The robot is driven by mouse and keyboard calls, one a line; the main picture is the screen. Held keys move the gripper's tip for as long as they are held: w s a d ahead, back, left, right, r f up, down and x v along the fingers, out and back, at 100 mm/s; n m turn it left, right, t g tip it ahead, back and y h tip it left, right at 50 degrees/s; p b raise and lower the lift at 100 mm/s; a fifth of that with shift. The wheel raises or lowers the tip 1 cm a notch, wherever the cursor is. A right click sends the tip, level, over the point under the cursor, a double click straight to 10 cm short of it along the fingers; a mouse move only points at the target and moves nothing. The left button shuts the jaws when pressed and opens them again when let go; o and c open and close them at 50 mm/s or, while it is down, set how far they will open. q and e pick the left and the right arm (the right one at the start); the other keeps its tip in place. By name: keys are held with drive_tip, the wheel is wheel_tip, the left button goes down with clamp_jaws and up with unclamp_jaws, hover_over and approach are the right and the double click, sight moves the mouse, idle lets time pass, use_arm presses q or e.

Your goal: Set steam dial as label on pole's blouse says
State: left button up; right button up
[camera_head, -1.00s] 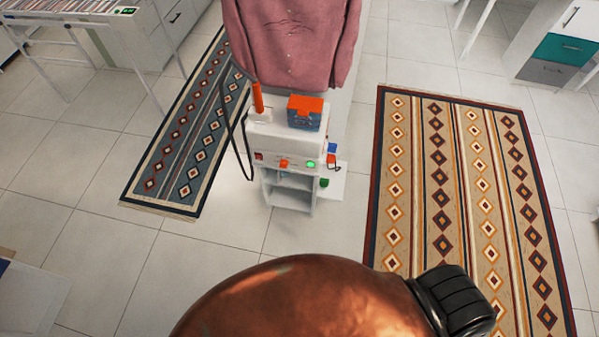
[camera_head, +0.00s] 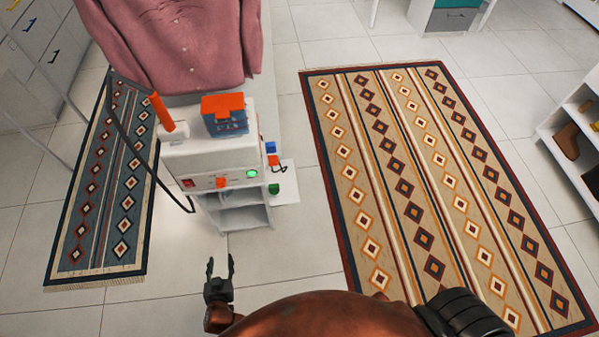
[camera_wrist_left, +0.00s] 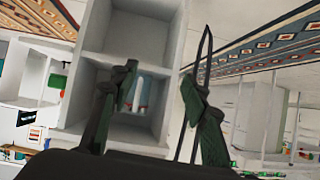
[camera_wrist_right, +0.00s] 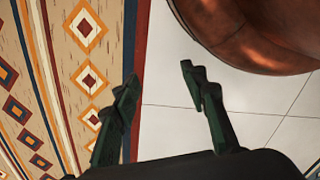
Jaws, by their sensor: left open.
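A pink blouse (camera_head: 180,45) hangs on the pole behind a white steamer (camera_head: 208,155). A label on it cannot be made out. The steamer's front has a small orange knob (camera_head: 221,183), which looks like the dial, between a red switch (camera_head: 188,183) and a lit green lamp (camera_head: 252,174). Dial markings are too small to read. My left gripper (camera_head: 220,268) is open and empty, below and in front of the steamer; in the left wrist view its fingers (camera_wrist_left: 160,88) point at white shelf compartments. My right gripper (camera_wrist_right: 165,95) is open and empty above the floor, outside the head view.
An orange-topped blue box (camera_head: 226,115) and an orange wand (camera_head: 162,112) with a dark hose are on the steamer. Small blue, red and green parts sit at its right side. Patterned rugs (camera_head: 430,190) flank it. A shoe shelf (camera_head: 575,140) stands far right.

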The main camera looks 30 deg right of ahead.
use_arm(q)
drive_tip(key=w+d+r+t+h+b, duration=0.1)
drive_tip(key=w+d+r+t+b, duration=0.15)
drive_tip(key=w+r, duration=0.2)
drive_tip(key=w+d+r+t+h+b, duration=0.1)
drive_tip(key=w+d+r, duration=0.2)
drive_tip(key=r, duration=0.3)
drive_tip(key=t+b, duration=0.2)
drive_tip(key=b, duration=0.2)
approach(221, 184)
drive_tip(key=f, duration=0.2)
drive_tip(key=b+x, duration=0.1)
drive_tip(key=x, duration=0.7)
drive_tip(key=shift+w+r+h, duration=0.25)
drive_tip(key=shift+r+h, duration=0.15)
drive_tip(key=shift+r, duration=0.2)
use_arm(e)
drive_tip(key=w+a+r, duration=0.2)
drive_tip(key=w+r, duration=0.1)
drive_tip(key=r, duration=0.7)
drive_tip(key=shift+w+r+y, duration=0.2)
drive_tip(key=shift+w+y, duration=0.1)
use_arm(q)
drive_tip(key=c, duration=1.1)
